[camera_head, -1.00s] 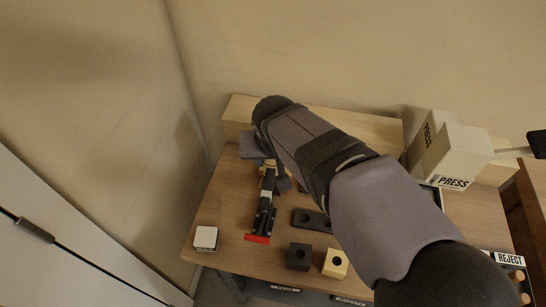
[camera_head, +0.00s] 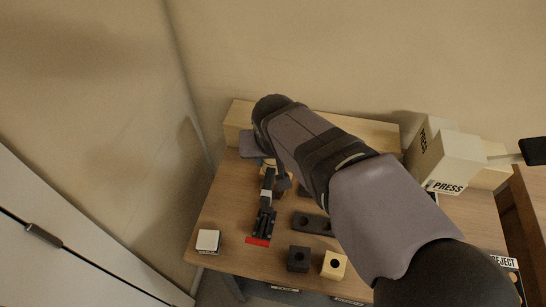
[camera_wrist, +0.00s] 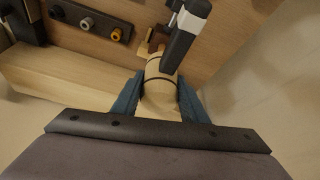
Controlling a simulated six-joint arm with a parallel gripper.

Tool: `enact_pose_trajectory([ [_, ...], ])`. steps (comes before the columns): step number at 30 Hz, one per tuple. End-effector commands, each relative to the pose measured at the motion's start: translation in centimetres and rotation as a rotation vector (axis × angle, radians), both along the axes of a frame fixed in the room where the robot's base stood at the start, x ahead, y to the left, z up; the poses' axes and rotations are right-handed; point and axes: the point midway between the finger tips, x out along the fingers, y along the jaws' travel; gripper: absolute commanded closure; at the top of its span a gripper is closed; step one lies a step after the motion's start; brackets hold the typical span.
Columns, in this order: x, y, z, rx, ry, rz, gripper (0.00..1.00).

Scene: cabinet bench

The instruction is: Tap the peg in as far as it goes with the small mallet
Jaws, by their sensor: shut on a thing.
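My gripper (camera_wrist: 158,102) is shut on a pale wooden cylinder with dark rings (camera_wrist: 162,72), which looks like the mallet's head. A dark bar with a white part (camera_wrist: 180,45) runs from beside it and looks like the handle; I cannot tell if they are joined. In the head view my gripper is mostly hidden behind my arm, above the bench's back left. The dark and white bar (camera_head: 267,190) shows below it, towards a black forked piece and a red strip (camera_head: 257,242). I cannot make out which peg is the task's peg.
A black holed block (camera_head: 299,259), a pale holed block (camera_head: 334,264) and a dark plate (camera_head: 310,223) lie at the front. The wrist view shows a dark strip with round fittings (camera_wrist: 88,22). A white block (camera_head: 208,241) is front left; the press box (camera_head: 447,160) is right.

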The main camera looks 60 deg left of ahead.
Motion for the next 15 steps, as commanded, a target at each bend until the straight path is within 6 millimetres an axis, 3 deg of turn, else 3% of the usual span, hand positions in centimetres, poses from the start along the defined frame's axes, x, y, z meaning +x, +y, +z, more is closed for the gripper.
enact_pose_trajectory([
  [6,0.0,0.0,-0.3,0.000,0.000,0.000,0.96],
  [15,0.0,0.0,-3.1,0.000,0.000,0.000,0.96],
])
